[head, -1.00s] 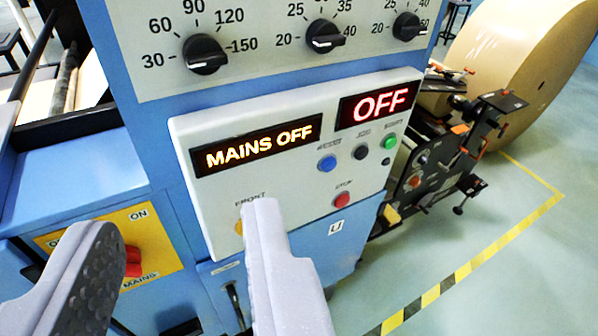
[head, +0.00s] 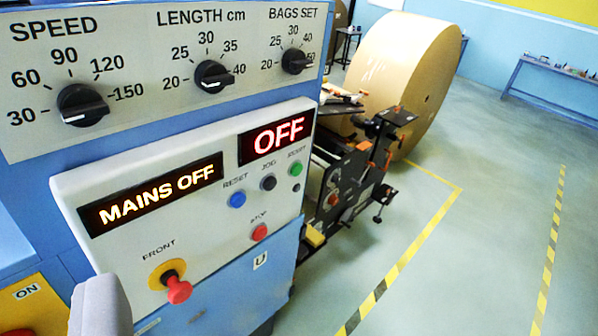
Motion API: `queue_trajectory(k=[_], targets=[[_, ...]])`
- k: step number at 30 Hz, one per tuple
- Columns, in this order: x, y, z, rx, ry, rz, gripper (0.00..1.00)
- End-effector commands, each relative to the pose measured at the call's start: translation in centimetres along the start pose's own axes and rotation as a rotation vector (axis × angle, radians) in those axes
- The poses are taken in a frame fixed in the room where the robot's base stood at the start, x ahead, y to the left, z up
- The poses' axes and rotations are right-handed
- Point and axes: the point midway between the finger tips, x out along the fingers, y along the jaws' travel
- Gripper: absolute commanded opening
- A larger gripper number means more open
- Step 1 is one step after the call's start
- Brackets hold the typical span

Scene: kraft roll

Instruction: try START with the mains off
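The green START button (head: 295,169) sits at the upper right of the tilted white control panel (head: 215,240), under a small display (head: 276,139) reading OFF in red. A wider display (head: 152,195) reads MAINS OFF in amber. The yellow mains plate (head: 30,292), marked ON, is cut off at the lower left; only a sliver of its red switch (head: 18,332) shows. One grey finger of my gripper (head: 100,306) shows at the lower left, apart from the START button. No second finger stands beside it; the other is out of frame.
Blue RESET (head: 237,199), dark JOG (head: 268,183) and red STOP (head: 260,233) buttons lie near START. A red FRONT mushroom button (head: 178,290) sticks out close to my finger. Dials (head: 212,77) line the upper panel. A kraft roll (head: 405,75) stands behind; floor at right is clear.

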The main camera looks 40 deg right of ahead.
Motion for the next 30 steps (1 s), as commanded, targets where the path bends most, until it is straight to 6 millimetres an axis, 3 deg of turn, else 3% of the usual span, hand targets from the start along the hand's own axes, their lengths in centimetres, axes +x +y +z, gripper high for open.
queue_trajectory(k=[4,8,30], targets=[[0.00,0.00,0.00,0.000,0.000,0.000,0.34],[0.00,0.00,0.00,0.000,0.000,0.000,0.00],[0.00,0.00,0.00,0.000,0.000,0.000,0.00]])
